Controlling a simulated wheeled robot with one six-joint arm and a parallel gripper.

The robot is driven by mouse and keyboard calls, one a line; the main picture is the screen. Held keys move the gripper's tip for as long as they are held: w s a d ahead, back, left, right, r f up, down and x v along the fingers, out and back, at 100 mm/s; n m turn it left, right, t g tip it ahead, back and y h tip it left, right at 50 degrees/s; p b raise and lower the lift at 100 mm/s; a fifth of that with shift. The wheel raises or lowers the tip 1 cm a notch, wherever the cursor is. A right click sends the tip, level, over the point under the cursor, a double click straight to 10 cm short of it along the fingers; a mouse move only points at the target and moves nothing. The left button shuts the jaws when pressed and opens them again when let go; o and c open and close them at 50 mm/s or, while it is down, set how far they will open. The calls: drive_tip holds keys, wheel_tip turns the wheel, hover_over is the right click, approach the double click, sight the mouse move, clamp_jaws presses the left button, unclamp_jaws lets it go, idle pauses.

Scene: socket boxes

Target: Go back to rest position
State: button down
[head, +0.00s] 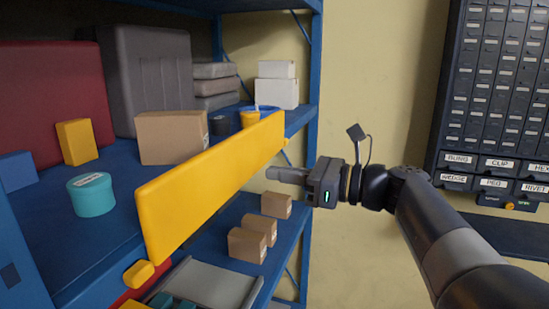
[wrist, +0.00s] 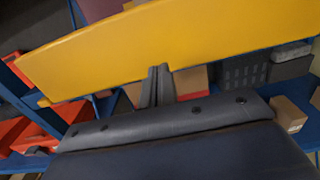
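My gripper (head: 272,176) is at the end of my arm, just right of the yellow panel (head: 205,190) on the front of the blue shelf (head: 110,205). Its fingers point left toward the panel. In the wrist view my gripper's fingers (wrist: 158,85) look close together, with nothing seen between them. The yellow panel (wrist: 160,40) spans the top of the wrist view, in front of the fingertips. I cannot tell whether the fingertips touch it.
On the shelf stand a teal tub (head: 92,196), a cardboard box (head: 172,138) and a yellow box (head: 76,142). Small cardboard boxes (head: 248,245) sit on the lower shelf. A dark drawer cabinet (head: 495,95) is at the right. Bare wall (head: 380,80) lies between.

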drive_tip(key=s+d+f+b, duration=0.2)
drive_tip(key=d+f, duration=0.3)
drive_tip(key=f, duration=0.2)
idle(0.3)
drive_tip(key=shift+f, duration=0.2)
